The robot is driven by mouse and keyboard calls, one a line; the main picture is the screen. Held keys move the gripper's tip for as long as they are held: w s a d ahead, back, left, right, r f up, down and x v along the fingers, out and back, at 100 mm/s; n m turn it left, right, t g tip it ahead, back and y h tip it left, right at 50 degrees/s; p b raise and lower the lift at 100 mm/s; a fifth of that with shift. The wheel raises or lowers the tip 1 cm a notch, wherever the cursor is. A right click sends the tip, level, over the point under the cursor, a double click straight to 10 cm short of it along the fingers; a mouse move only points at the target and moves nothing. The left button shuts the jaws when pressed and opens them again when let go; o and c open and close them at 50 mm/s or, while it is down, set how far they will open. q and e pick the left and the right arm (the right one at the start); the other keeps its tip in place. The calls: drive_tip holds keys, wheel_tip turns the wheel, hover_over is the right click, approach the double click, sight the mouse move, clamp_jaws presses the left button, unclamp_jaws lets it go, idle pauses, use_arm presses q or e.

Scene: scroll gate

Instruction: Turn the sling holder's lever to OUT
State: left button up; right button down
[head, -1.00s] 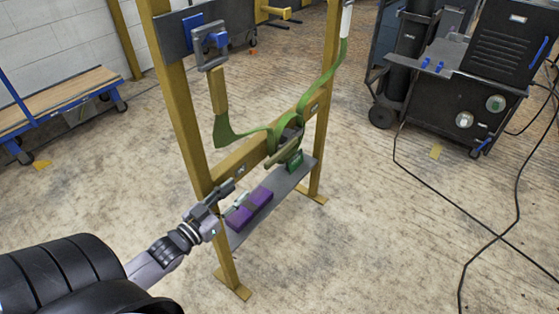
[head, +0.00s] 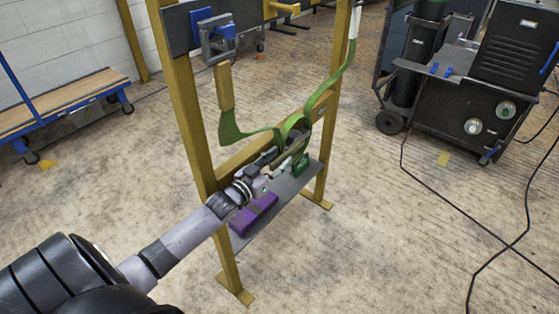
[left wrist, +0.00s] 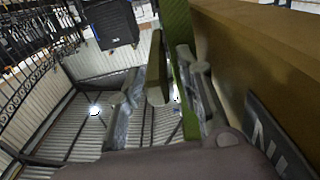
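The sling holder (head: 299,137) is on the yellow frame's crossbar, with a green sling (head: 326,98) looped at it. My left gripper (head: 277,163) is at the near side of the holder, partly covering it. In the left wrist view the left gripper (left wrist: 160,105) has its fingers apart. An olive bar (left wrist: 154,68), apparently the lever, stands between them, nearer the right finger. The green strap (left wrist: 179,55) runs close beside the right finger. I cannot tell whether either finger touches the bar. A dark plate (left wrist: 268,130) carries partly cut-off white lettering. My right gripper is not in view.
A grey shelf (head: 283,198) below holds a purple block (head: 252,214) and a green block (head: 301,166). A blue-and-grey handle (head: 216,38) hangs from the upper plate. Yellow posts (head: 183,105) flank the holder. Cables lie on the floor at right.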

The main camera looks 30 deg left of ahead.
use_arm(q)
drive_tip(key=shift+w, duration=0.4)
clamp_jaws()
idle(0.7)
